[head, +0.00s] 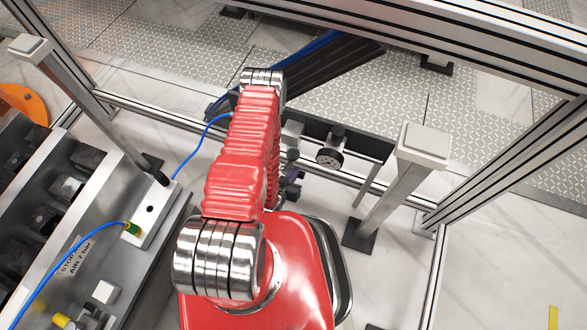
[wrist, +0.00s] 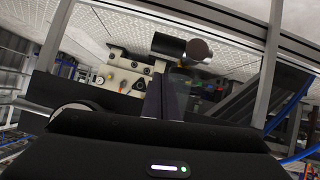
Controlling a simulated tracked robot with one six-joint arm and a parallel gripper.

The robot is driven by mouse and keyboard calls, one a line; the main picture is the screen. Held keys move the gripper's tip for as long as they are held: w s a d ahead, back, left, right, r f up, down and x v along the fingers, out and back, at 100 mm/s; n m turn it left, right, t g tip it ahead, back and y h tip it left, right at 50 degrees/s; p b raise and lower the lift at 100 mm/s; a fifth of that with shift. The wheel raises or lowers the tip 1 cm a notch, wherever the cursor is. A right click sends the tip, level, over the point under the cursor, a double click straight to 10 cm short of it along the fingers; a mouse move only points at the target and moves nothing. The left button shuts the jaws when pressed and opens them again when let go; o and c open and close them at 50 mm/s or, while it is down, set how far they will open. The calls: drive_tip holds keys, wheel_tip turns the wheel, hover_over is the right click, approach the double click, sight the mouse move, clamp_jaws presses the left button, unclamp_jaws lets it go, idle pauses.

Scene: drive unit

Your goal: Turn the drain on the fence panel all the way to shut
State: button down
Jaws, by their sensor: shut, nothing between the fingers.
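The drain cannot be picked out with certainty in either view. In the head view, an air unit with a round dial gauge (head: 330,158) sits on a dark plate on the fence panel, and my red arm hides part of it. In the wrist view, a pale block with fittings (wrist: 124,76) and a dark cylinder with a bright round end (wrist: 182,47) stand beyond my gripper. My gripper (wrist: 168,92) is shut and empty, its dark fingers pointing toward these parts. I cannot tell whether the fingers touch anything.
Aluminium fence rails (head: 465,165) frame the area. A post with a pale cap (head: 424,143) stands right of the gauge. A grey machine bench (head: 150,235) with blue air hoses (head: 75,240) lies at the left. Open floor (head: 500,255) shows at the right.

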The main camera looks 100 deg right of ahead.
wheel_tip(320, 180, up, 6)
drive_tip(key=shift+r, duration=0.15)
idle(0.3)
idle(0.7)
